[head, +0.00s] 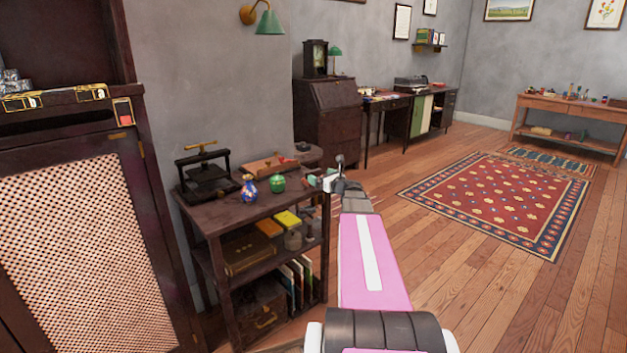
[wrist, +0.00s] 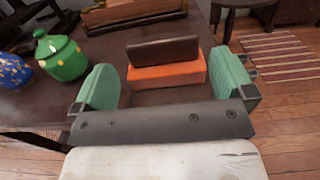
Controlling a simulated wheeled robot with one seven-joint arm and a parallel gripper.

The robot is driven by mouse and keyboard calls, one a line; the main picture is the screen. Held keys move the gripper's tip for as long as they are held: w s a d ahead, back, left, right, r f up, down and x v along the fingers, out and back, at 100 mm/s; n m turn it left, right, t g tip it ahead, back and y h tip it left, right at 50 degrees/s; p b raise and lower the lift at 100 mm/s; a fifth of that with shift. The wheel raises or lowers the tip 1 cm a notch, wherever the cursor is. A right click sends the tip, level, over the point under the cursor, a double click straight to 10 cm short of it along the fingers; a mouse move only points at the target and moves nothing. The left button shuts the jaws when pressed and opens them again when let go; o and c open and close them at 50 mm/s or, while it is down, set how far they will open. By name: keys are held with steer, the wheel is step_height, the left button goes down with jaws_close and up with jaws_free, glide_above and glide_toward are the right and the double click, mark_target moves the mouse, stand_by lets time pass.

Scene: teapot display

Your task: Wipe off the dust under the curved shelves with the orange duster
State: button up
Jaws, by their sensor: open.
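The orange duster (wrist: 166,77), an orange block with a dark brown grip on top, sits on the dark wooden stand's top (wrist: 60,108) in the wrist view. My gripper (wrist: 172,82) is open, its two green fingers on either side of the duster. Narrow gaps show between the duster and the fingers, and I see no grasp. In the head view my gripper (head: 327,183) is at the right end of the stand (head: 215,215); I cannot make out the duster there. I cannot identify the curved shelves or dust in either view.
A green pot (head: 278,183) and a blue pot (head: 249,188) stand left of my gripper, with a black press (head: 206,172) farther left. A tall cabinet (head: 85,230) is at the left. Open floor and a red rug (head: 500,200) lie to the right.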

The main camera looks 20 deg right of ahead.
mark_target(314, 170)
steer(key=shift+x, duration=2.8)
steer(key=shift+d+r, duration=0.1)
steer(key=shift+r, duration=0.05)
steer(key=c, duration=0.7)
steer(key=shift+r, duration=0.1)
steer(key=shift+r, duration=0.55)
step_height(314, 170, up, 2)
steer(key=shift+s+r, duration=0.1)
steer(key=shift+r, duration=0.15)
steer(key=s+a+r, duration=0.1)
steer(key=a+r, duration=0.1)
steer(key=a, duration=0.1)
steer(key=s+a+r, duration=0.1)
steer(key=a+r, duration=0.1)
steer(key=a, duration=0.2)
steer(key=s+a+r, duration=0.2)
steer(key=a+r, duration=0.1)
steer(key=a, duration=0.1)
steer(key=shift+r, duration=0.1)
